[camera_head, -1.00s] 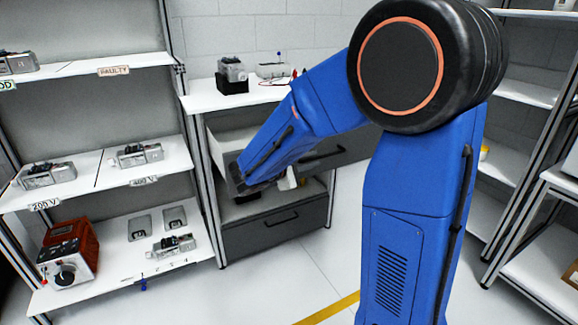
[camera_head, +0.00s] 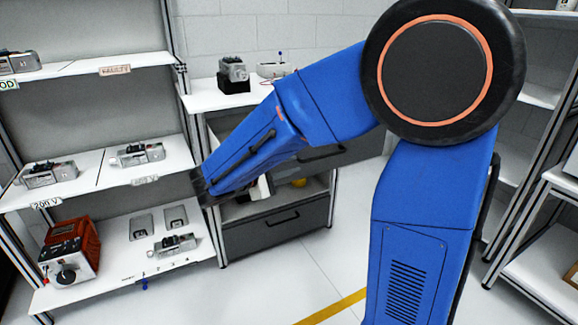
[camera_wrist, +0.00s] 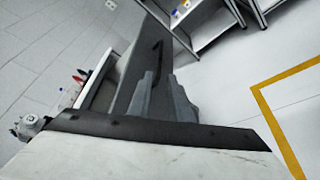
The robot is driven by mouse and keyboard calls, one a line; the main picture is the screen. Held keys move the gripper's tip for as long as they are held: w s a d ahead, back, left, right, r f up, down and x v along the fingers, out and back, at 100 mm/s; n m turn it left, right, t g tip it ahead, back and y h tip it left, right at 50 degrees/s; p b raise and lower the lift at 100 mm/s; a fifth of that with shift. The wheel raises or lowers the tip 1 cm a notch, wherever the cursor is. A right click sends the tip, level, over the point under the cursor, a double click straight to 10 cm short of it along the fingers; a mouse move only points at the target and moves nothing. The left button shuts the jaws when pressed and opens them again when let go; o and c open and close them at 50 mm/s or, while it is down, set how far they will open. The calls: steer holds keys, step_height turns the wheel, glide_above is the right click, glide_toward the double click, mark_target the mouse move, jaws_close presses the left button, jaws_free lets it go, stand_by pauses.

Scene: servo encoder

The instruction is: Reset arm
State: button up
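My blue arm (camera_head: 255,150) bends down toward the left in front of the workbench and shelf. In the head view its end hides most of my gripper. In the wrist view the two grey fingers of my gripper (camera_wrist: 160,98) stand close together, with nothing clearly seen between them. I cannot tell whether they are open or shut. Behind them is the dark front of a pulled-out drawer (camera_wrist: 150,60). The same upper drawer (camera_head: 345,152) shows partly behind my arm in the head view.
The left shelf (camera_head: 115,245) holds several grey devices and a red instrument (camera_head: 70,250). A workbench (camera_head: 205,101) bears a device on a black block (camera_head: 234,75). The lower drawer (camera_head: 275,230) is closed. The floor (camera_head: 290,285) in front is clear. More shelving (camera_head: 545,185) stands at right.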

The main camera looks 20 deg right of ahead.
stand_by(0.4)
steer(key=s+d+f+m+g+y, duration=0.2)
steer(key=s+d+m+y, duration=0.1)
steer(key=s, duration=0.5)
steer(key=s+d+f+m+g+y, duration=0.2)
steer(key=s+d+f+y, duration=0.1)
steer(key=s, duration=0.5)
steer(key=s+a+f+m+t+y, duration=0.1)
steer(key=s+a+m+t+y, duration=0.2)
steer(key=s+a+m+y, duration=0.2)
steer(key=s+a+y, duration=0.3)
steer(key=s+a, duration=0.1)
steer(key=s, duration=0.2)
steer(key=shift+m+y, duration=0.3)
